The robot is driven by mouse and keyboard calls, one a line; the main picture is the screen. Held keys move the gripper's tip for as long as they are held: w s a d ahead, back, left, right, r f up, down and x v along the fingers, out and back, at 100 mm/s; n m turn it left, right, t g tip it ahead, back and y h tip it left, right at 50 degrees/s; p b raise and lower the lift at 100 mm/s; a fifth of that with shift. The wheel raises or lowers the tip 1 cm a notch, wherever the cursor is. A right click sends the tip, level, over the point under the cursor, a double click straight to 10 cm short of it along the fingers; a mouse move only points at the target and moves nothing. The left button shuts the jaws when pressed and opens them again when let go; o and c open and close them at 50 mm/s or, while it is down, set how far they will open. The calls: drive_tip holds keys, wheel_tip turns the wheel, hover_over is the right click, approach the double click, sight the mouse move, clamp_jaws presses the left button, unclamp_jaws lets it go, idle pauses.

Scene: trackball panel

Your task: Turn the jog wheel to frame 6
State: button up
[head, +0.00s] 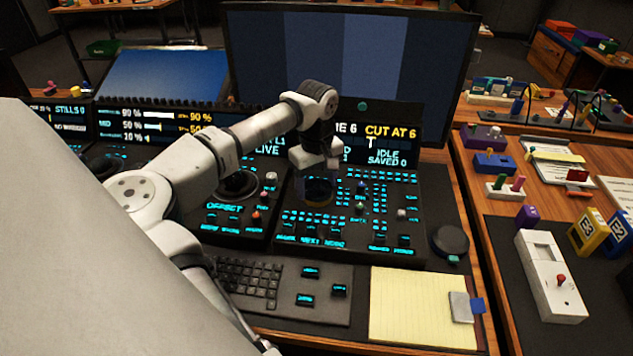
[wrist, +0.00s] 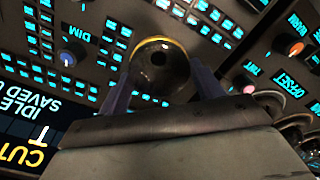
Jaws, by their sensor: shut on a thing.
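The jog wheel (wrist: 162,66) is a dark round knob with a yellow arc at its edge and a dark spot in its top. It shows between the two fingers of my gripper (wrist: 160,82) in the wrist view. My gripper is shut on the wheel, pointing down at the panel. In the head view, my gripper (head: 318,180) hides most of the wheel. The panel screen (head: 378,142) shows "E 6" after a hidden part, "CUT AT 6" in yellow, "IDLE" and "SAVED 0". My arm covers its left part.
Lit buttons and small knobs crowd the panel around the wheel. An orange-topped knob (wrist: 296,48) stands to the right in the wrist view. A keyboard (head: 248,282) and yellow notepad (head: 420,305) lie in front. A dark round puck (head: 450,240) sits at right. A large monitor (head: 350,60) stands behind.

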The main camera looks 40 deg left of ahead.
sight(316, 187)
drive_tip(key=o, duration=1)
drive_tip(key=shift+r, duration=0.1)
wheel_tip(316, 187, up, 14)
drive_tip(key=b, duration=0.1)
drive_tip(key=shift+f, duration=0.2)
